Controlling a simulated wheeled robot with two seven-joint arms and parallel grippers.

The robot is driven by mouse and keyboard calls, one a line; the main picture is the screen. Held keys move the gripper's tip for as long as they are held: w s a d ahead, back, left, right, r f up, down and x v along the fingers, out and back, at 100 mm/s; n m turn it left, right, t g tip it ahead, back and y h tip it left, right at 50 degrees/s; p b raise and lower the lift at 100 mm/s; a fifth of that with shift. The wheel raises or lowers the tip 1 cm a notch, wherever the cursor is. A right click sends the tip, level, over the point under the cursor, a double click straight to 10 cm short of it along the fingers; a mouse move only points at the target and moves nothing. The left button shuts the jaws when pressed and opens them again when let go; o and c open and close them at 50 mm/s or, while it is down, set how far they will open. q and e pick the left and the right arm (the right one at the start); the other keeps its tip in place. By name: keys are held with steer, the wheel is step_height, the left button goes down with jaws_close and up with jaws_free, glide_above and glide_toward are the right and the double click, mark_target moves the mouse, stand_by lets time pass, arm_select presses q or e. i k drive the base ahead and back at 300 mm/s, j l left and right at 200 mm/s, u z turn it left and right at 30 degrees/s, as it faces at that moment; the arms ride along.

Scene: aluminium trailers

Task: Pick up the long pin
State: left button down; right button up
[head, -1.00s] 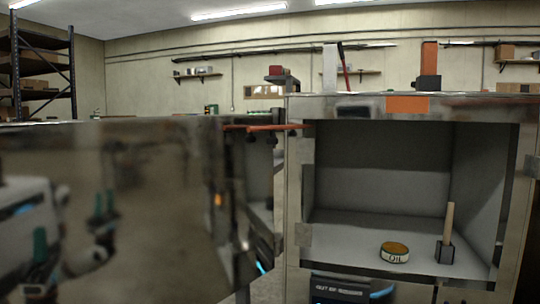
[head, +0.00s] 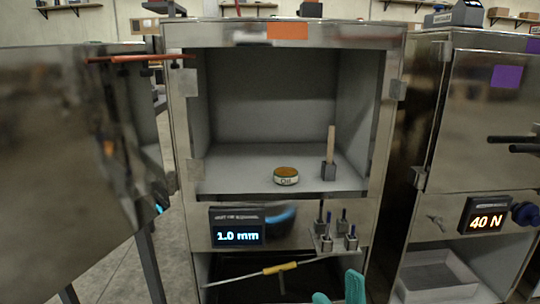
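Several thin dark-and-blue pins (head: 328,222) stand upright in small grey blocks on a small metal plate (head: 327,246), which juts from the cabinet front below the open compartment. I cannot tell for certain which one is the long pin. My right gripper (head: 338,290) shows as two teal fingertips at the bottom edge, below the pins. The fingertips are apart, with nothing visible between them. My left gripper is not in view.
The open compartment (head: 262,183) holds an oil tin (head: 286,176) and a wooden-handled tool (head: 329,155). A "1.0 mm" display (head: 237,236) is left of the pins. A yellow-handled rod (head: 280,267) lies lower. An open door (head: 60,150) fills the left. A "40 N" display (head: 485,215) is right.

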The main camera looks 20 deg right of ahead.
mark_target(329, 213)
steer(key=i+l, duration=0.15)
steer(key=l, duration=0.25)
steer(key=i+l, duration=0.1)
steer(key=l, duration=0.3)
steer(key=i+l, duration=0.15)
steer(key=l, duration=0.2)
steer(key=i+l, duration=0.15)
steer(key=l, duration=0.25)
steer(key=i+l, duration=0.1)
steer(key=l, duration=0.3)
steer(key=k+l, duration=0.15)
steer(key=l, duration=0.25)
steer(key=i+u, duration=0.05)
